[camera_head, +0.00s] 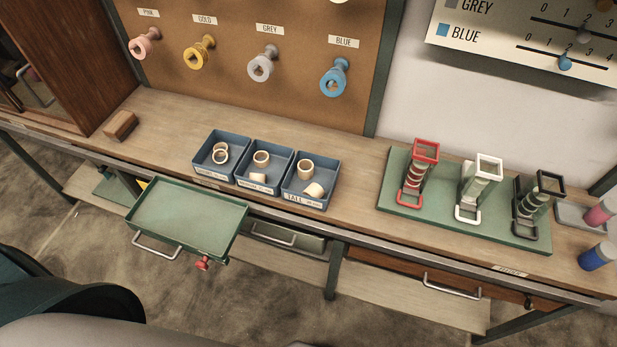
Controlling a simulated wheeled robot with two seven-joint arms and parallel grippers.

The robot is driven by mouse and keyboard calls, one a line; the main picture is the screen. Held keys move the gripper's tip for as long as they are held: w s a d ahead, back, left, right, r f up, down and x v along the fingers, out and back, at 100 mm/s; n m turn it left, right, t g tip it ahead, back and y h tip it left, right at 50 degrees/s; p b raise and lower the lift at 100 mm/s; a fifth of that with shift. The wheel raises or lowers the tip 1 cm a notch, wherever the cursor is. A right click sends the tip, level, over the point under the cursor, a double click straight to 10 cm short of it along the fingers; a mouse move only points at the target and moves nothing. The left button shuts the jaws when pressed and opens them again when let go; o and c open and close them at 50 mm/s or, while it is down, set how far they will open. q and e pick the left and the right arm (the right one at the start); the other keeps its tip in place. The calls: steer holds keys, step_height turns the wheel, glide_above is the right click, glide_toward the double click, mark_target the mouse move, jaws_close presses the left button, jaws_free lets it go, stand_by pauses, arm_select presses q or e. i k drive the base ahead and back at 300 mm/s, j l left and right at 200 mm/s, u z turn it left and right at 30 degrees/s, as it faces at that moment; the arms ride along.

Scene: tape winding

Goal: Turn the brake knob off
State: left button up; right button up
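A small red knob (203,263) sits at the front right of a green tray (188,215) that sticks out from the bench front. It is the only knob of this kind I see on the tray, and it may be the brake knob; I see no label on it. It is too small to tell which way it is turned. A metal handle (156,247) is on the tray front, left of the knob. Neither of my grippers is in view, and nothing touches the knob.
Three blue bins (238,184) with pale rings stand on the bench (345,165). A green base (400,208) carries red, white and black holders. Pink, yellow, grey and blue spools (334,78) hang on the board. A wooden block (120,126) lies left. The tray is empty.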

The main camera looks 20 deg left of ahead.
mark_target(202, 265)
steer(key=u, duration=1.75)
